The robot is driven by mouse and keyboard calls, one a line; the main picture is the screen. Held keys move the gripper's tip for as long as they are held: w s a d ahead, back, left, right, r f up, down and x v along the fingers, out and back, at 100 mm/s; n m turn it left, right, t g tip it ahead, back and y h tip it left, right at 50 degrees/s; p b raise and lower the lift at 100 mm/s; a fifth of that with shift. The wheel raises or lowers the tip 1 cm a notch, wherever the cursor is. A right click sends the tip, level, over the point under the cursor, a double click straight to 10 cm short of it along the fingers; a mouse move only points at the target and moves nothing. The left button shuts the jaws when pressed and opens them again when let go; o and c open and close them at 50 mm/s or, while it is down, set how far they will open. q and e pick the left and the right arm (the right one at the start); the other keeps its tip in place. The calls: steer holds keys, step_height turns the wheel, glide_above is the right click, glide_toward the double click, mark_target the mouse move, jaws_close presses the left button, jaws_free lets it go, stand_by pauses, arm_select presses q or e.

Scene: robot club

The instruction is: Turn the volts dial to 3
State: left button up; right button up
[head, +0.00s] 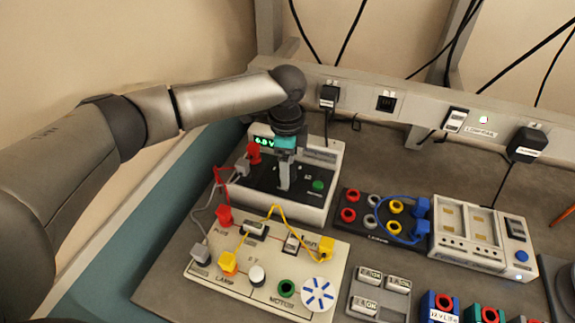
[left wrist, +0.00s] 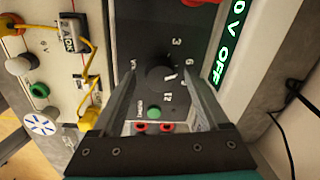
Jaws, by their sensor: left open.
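The power supply (head: 312,211) is a white box with a black front panel at the back left of the bench. Its black volts dial (left wrist: 160,78) shows in the left wrist view with printed numbers around it, among them 3, 6 and 12. A light mark on the dial's right side seems to be its pointer; the exact setting is unclear. My left gripper (head: 284,188) is over the panel in the head view and hides the dial there. In the left wrist view its open fingers (left wrist: 160,82) stand on either side of the dial; contact cannot be told.
A green display (left wrist: 230,40) shows part of "0 V OFF". A green button (left wrist: 154,113) and red sockets lie near the dial. The circuit board (head: 213,284) with yellow wires is in front, and a socket block (head: 378,220) with a blue lead is to the right.

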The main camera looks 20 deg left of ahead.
arm_select(q)
jaws_close()
steer(key=shift+r+n+p, duration=0.15)
steer(key=shift+n+p, duration=0.25)
steer(key=shift+p, duration=0.5)
steer(key=n+p, duration=0.5)
steer(key=p, duration=0.2)
steer(key=shift+d+p, duration=0.1)
steer(key=shift+p, duration=0.2)
steer(key=shift+n+p, duration=1.2)
steer(key=shift+n, duration=0.4)
jaws_free()
